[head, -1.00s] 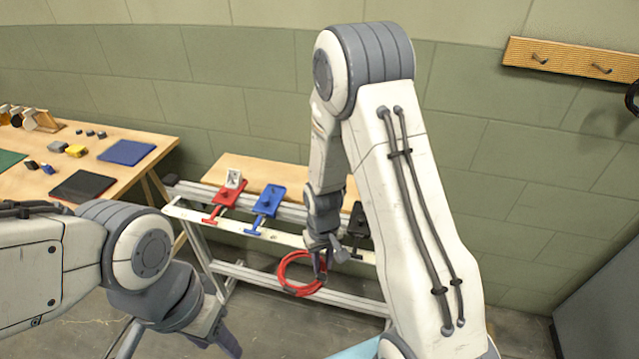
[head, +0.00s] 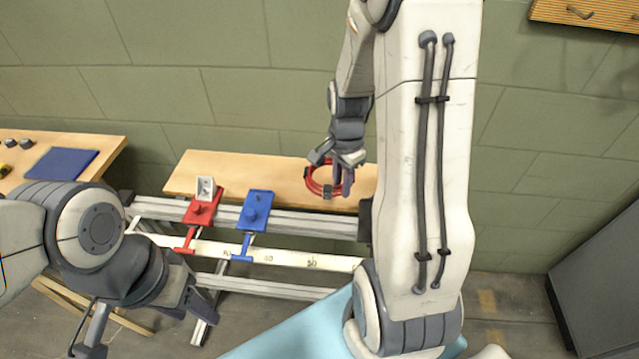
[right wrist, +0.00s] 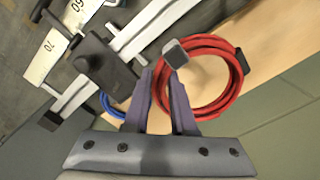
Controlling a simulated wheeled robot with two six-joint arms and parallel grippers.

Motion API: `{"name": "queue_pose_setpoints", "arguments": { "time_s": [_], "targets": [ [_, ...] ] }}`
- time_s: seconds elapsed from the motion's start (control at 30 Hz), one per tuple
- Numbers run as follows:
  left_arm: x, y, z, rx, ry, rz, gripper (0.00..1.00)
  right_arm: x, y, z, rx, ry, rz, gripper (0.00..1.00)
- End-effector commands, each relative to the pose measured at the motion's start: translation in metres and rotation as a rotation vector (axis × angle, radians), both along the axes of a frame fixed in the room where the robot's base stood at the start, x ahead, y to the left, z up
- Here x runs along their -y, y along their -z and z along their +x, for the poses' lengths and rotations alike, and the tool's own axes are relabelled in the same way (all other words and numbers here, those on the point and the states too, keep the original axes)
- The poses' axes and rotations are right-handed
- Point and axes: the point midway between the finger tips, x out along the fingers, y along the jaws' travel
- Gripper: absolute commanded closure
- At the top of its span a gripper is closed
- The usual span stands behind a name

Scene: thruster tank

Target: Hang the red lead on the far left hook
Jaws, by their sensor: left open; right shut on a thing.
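The red lead (head: 312,182) is a coiled red loop with dark grey bands. My right gripper (head: 343,186) is shut on it, in front of the wooden bench top in the head view. In the right wrist view the coil (right wrist: 208,43) hangs at the fingertips (right wrist: 160,75), with a grey block on its near side. My left gripper (head: 145,332) is open and empty at the lower left. A hook (head: 579,13) shows on a wooden wall board (head: 610,17) at the top right; the rest of the board is out of frame.
A metal rail frame carries a red slider block (head: 203,208), a blue slider block (head: 256,208) and a white numbered scale (head: 320,263). A wooden bench (head: 240,170) stands behind it. A pale blue surface (head: 290,335) lies in front; a grey cabinet (head: 605,285) stands at right.

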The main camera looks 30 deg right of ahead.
Motion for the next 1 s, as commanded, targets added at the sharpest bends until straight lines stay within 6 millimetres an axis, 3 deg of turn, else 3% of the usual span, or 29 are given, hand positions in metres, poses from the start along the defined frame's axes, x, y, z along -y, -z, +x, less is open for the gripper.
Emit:
{"name": "queue_pose_setpoints", "arguments": {
  "time_s": [0.33, 0.9, 1.0],
  "targets": [
    [0.000, 0.001, 0.000, 0.000, 0.000, 0.000, 0.50, 0.002, 0.004, -0.001, 0.000, 0.016, 0.000, 1.00],
    [0.000, 0.010, 0.000, 0.000, 0.000, 0.000, 0.50, 0.000, 0.086, -0.001, -0.003, 0.012, 0.001, 1.00],
    [0.000, 0.004, 0.000, 0.000, 0.000, 0.000, 0.50, 0.000, 0.092, -0.001, -0.002, 0.012, 0.001, 1.00]
  ]
}}
